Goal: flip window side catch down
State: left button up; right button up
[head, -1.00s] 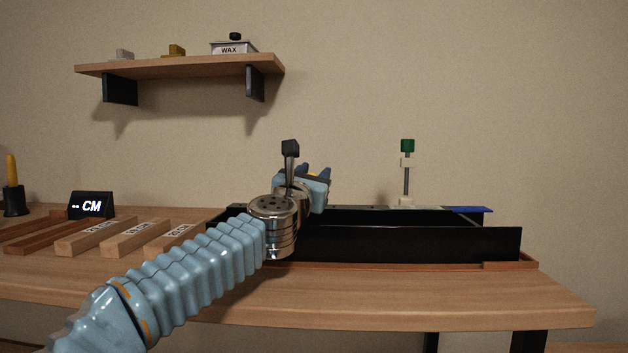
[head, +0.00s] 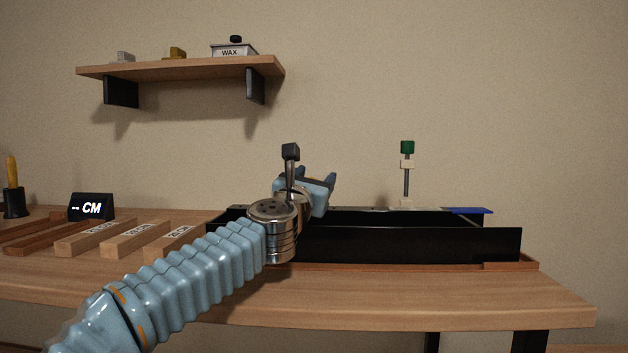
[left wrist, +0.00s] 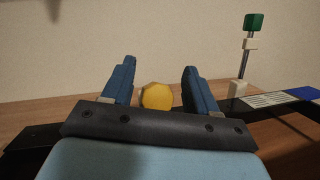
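I see no window and nothing I can identify as a side catch; the views show a workbench. My left gripper (head: 318,181) is over the black open-topped tray (head: 400,243), with its fingers pointing away toward the wall. In the left wrist view my left gripper (left wrist: 159,70) is open. A yellow faceted knob (left wrist: 156,96) shows between its fingers, with a gap on both sides. The gripper's dark crossbar hides the knob's lower part. The knob is hidden in the head view. My right gripper is not in view.
A post with a green top (head: 407,147) stands behind the tray, near a blue piece (head: 468,210). Wooden blocks (head: 134,234) and a "-- CM" display (head: 91,207) are on the left. A wall shelf (head: 180,67) holds a WAX tin (head: 233,51). The bench's front strip is clear.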

pick_arm(q)
jog(key=shift+r+p, duration=0.3)
jog(key=shift+r, duration=0.05)
notch_tip(320, 180, up, 3)
jog(key=shift+p, duration=1.25)
jog(key=s+r+p, duration=0.2)
jog(key=s+r, duration=0.2)
jog(key=s, duration=0.3)
jog(key=s+d+r+p, duration=0.1)
jog(key=s+r+p, duration=0.1)
jog(key=s+r, duration=0.3)
jog(key=shift+s+r, duration=0.15)
jog(key=shift+s, duration=0.8)
